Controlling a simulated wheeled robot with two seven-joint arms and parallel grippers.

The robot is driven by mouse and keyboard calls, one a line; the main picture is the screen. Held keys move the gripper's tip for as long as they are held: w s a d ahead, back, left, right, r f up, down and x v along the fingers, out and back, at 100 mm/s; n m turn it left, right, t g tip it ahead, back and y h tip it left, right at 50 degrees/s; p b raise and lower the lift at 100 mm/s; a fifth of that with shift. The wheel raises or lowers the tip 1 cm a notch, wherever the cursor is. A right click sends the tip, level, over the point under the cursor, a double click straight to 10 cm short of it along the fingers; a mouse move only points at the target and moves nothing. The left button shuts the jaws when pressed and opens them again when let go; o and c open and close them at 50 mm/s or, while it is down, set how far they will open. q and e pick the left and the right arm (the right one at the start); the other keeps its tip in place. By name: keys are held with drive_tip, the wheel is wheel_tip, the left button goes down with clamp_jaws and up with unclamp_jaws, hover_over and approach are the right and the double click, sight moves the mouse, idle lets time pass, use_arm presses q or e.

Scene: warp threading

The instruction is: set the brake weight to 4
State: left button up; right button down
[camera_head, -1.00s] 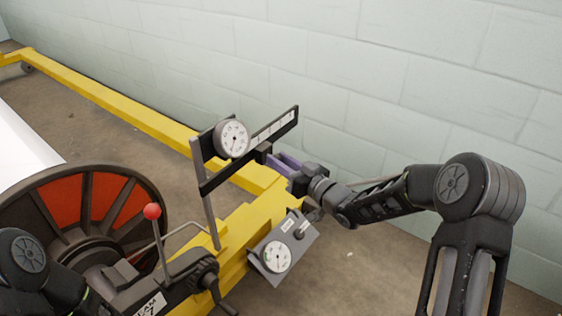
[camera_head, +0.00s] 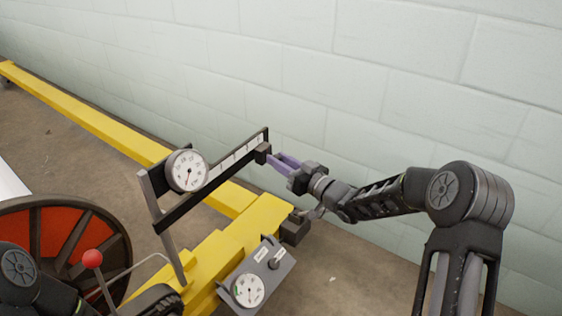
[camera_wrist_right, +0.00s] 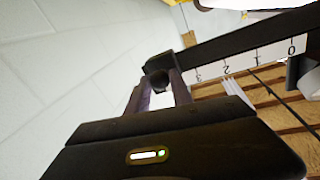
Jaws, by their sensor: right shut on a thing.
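The brake weight (camera_head: 262,153) is a small dark block on the scale bar (camera_head: 172,214), near the bar's outer right end. My right gripper (camera_head: 275,160) is shut on the weight, its purple fingers coming from the right. In the right wrist view the fingers (camera_wrist_right: 160,88) hold the dark weight (camera_wrist_right: 158,64). The white scale (camera_wrist_right: 240,58) shows 0, 1, 2 and 3, with the weight just past the 3. The mark under the weight is hidden. Part of my left arm shows at lower left; its gripper is out of view.
A round dial (camera_head: 187,170) sits at the bar's inner end. A grey box with another dial (camera_head: 248,290) stands below the bar. A red-knobbed lever (camera_head: 92,258) and red wheel (camera_head: 38,240) are at lower left. A pale block wall (camera_head: 400,80) stands behind the yellow beam (camera_head: 110,120).

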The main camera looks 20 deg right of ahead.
drive_tip(key=shift+w+d, duration=0.1)
drive_tip(key=shift+d, duration=0.2)
drive_tip(key=c, duration=1.1)
unclamp_jaws()
drive_tip(key=shift+c, duration=0.2)
drive_tip(key=p+v, duration=0.2)
drive_tip(key=v, duration=0.5)
drive_tip(key=shift+s, duration=0.35)
drive_tip(key=shift+d, duration=0.1)
